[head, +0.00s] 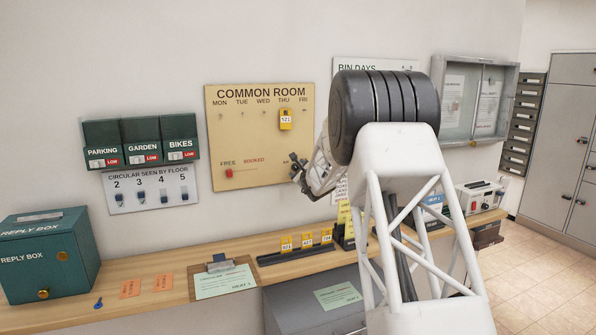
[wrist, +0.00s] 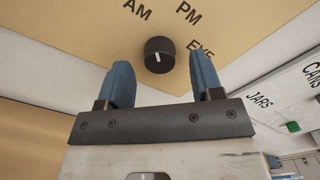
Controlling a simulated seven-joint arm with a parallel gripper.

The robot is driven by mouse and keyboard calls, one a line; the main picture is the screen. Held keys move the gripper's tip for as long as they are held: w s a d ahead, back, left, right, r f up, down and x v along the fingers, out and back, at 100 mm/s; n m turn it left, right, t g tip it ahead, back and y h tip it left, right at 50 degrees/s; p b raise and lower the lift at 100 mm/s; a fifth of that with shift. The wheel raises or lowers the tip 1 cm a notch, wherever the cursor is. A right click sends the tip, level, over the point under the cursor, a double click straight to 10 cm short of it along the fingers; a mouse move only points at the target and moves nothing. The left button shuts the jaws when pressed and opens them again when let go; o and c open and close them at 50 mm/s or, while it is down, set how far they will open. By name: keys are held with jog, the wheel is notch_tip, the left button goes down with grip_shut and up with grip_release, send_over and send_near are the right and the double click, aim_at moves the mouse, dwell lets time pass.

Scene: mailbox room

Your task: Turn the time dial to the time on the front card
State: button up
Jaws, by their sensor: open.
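The time dial (wrist: 158,55) is a round black knob with a short white mark, low on the tan board. AM, PM and EVE are printed around it. The mark lies roughly upright in the wrist view; which word it points at is unclear. My gripper (wrist: 161,66) is open, its two blue fingertips on either side of the dial, with nothing clearly gripped. In the head view my gripper (head: 298,166) is at the board's lower right and the dial is hidden. Several small yellow cards (head: 307,240) stand in a black rack (head: 270,259); their print is too small to read.
A clipboard (head: 222,280), orange slips (head: 130,288) and a green reply box (head: 45,255) are on the counter. A bin-days board (wrist: 290,100) is at right.

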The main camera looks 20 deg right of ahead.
jog(key=shift+w, duration=0.65)
jog(key=c, duration=0.9)
